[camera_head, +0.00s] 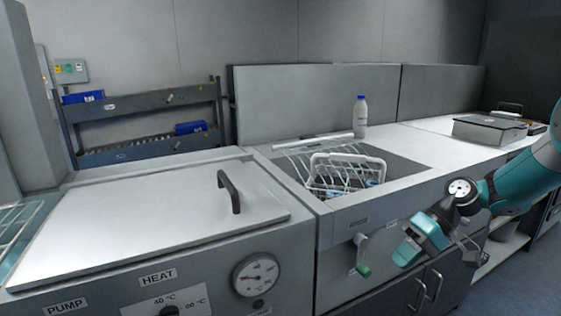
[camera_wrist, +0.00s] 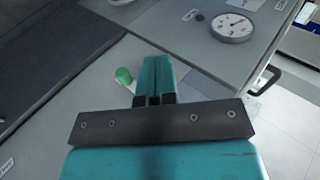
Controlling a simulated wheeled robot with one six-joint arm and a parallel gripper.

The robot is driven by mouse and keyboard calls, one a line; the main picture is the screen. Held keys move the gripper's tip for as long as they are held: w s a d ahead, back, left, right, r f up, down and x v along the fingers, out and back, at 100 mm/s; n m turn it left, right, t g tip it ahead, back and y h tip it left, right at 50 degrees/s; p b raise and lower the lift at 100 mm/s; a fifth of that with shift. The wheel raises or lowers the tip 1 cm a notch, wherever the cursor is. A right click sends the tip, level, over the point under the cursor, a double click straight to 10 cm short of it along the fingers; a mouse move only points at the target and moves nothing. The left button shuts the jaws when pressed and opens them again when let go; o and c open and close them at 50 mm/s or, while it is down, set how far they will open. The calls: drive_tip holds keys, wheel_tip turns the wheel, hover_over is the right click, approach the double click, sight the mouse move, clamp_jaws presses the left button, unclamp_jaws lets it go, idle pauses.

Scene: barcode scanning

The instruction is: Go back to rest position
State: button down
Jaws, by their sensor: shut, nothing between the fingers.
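My gripper (camera_head: 418,240) is in front of the counter at the lower right of the head view, at the end of my teal arm. In the wrist view its two teal fingers (camera_wrist: 153,75) are together with nothing between them. It is apart from the counter front. A crank with a green handle (camera_head: 363,270) is on the cabinet front to its left; its green end (camera_wrist: 124,75) shows just beside the fingers in the wrist view.
A white wire basket (camera_head: 345,168) sits in the sink-like opening. A white bottle (camera_head: 360,115) stands behind it. A lidded bath (camera_head: 150,215) with a round gauge (camera_head: 255,274) is at left. A grey box (camera_head: 489,129) lies on the right counter. Floor is free at the lower right.

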drive_tip(key=s+a+r+n+h, duration=0.1)
drive_tip(key=s+a+r+h, duration=0.2)
drive_tip(key=s+a+r, duration=0.85)
drive_tip(key=s+a+r+n+t+h, duration=0.1)
drive_tip(key=s+r+n+t+h, duration=0.1)
drive_tip(key=s, duration=1.3)
wheel_tip(320, 180, up, 15)
drive_tip(key=p, duration=1.5)
drive_tip(key=shift+w+a+m, duration=0.15)
drive_tip(key=shift+m, duration=0.15)
drive_tip(key=shift+f, duration=0.2)
